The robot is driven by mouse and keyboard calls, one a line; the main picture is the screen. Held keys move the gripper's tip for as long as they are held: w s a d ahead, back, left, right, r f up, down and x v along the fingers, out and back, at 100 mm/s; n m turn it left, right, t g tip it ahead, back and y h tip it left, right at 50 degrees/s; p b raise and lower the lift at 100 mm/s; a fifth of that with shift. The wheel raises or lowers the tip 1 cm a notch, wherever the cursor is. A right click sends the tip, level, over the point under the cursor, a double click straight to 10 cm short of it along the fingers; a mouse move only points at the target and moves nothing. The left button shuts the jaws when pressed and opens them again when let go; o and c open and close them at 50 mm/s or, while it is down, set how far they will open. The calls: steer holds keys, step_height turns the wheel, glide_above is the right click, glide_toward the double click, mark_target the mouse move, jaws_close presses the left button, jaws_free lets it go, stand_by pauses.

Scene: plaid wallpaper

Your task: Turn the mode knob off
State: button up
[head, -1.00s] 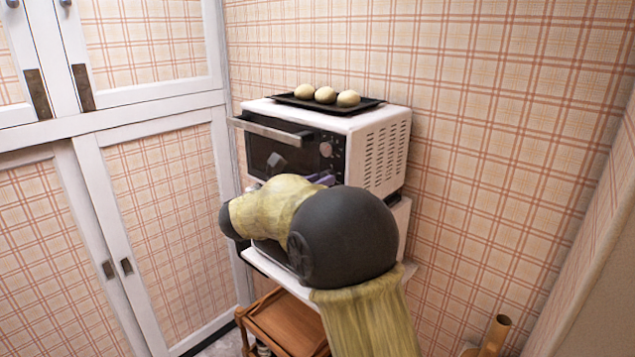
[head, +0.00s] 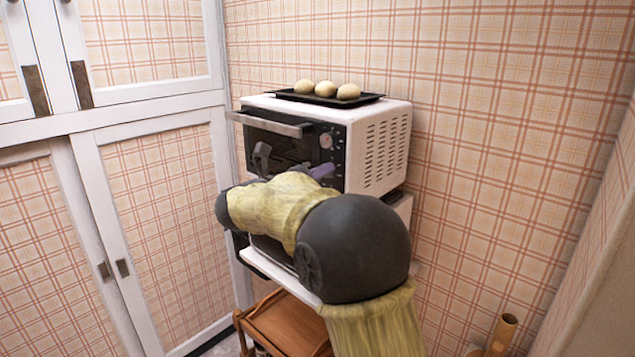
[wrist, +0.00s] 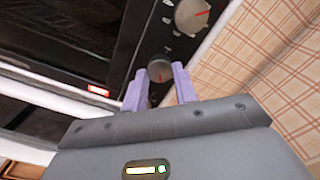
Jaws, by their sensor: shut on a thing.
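In the wrist view, a large grey knob with a red mark (wrist: 193,15) is at the top. A smaller dark round knob with a red mark (wrist: 160,70) sits below it on the panel. My gripper (wrist: 158,74) has purple fingers on either side of this smaller knob and is shut on it. In the head view my gripper (head: 322,171) is at the oven's front right, and my arm hides the lower panel.
A black tray (head: 372,99) with round buns (head: 325,89) lies on top of the oven. White-framed cupboard doors (head: 160,215) stand to the left. A wooden cart (head: 283,325) is below, and a plaid wall is close behind and to the right.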

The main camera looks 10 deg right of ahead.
steer(key=shift+n+p, duration=8.65)
steer(key=shift+n, duration=6.55)
steer(key=shift+f, duration=0.1)
steer(key=o, duration=1)
steer(key=shift+c, duration=0.2)
